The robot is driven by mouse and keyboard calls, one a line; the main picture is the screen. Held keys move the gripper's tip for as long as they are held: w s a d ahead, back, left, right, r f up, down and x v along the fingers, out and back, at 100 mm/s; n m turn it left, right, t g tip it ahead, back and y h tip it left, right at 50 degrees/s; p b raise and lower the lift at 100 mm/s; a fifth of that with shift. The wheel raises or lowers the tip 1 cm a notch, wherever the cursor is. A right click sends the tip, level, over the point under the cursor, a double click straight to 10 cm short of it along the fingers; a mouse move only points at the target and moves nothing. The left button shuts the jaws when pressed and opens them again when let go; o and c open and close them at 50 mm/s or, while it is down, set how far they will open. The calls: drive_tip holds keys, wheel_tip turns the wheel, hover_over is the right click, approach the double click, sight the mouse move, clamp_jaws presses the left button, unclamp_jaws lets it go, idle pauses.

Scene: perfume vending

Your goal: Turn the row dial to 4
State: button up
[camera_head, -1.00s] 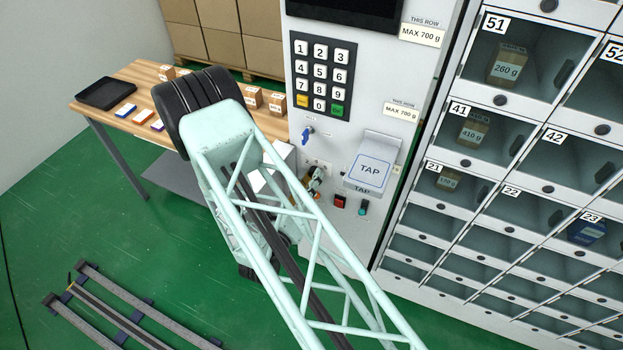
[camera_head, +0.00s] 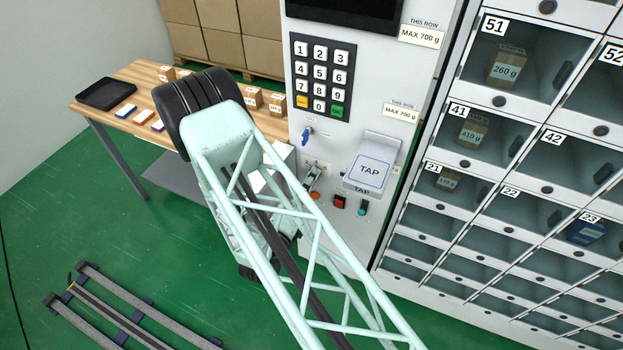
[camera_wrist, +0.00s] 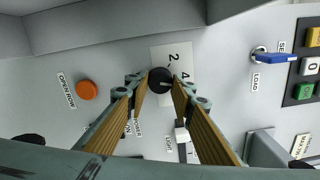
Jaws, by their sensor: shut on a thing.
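The row dial (camera_wrist: 160,80) is a round black knob on a pale number plate (camera_wrist: 180,58) in the wrist view. A 2 and a 4 can be read on the plate; the other marks are partly hidden. A short light mark on the knob points right, roughly toward the 4; its exact setting is hard to tell. My gripper (camera_wrist: 160,88) is shut on the knob, one fingertip on each side. In the head view my gripper (camera_head: 312,178) is small at the machine's front panel, partly behind my arm, and the dial is hard to make out.
An orange OPEN ROW button (camera_wrist: 86,89) and a blue LOAD lever (camera_wrist: 283,58) flank the dial. The keypad (camera_head: 320,78), TAP reader (camera_head: 371,172) and red button (camera_head: 340,202) share the panel. Numbered lockers stand at right; a wooden table (camera_head: 125,92) stands at left.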

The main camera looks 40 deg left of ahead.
drive_tip(key=shift+n, duration=1.5)
drive_tip(key=o, duration=0.8)
drive_tip(key=shift+o, duration=0.2)
drive_tip(key=shift+s, duration=0.2)
drive_tip(key=v, duration=1.1)
drive_tip(key=shift+s, duration=0.3)
drive_tip(key=shift+d, duration=0.1)
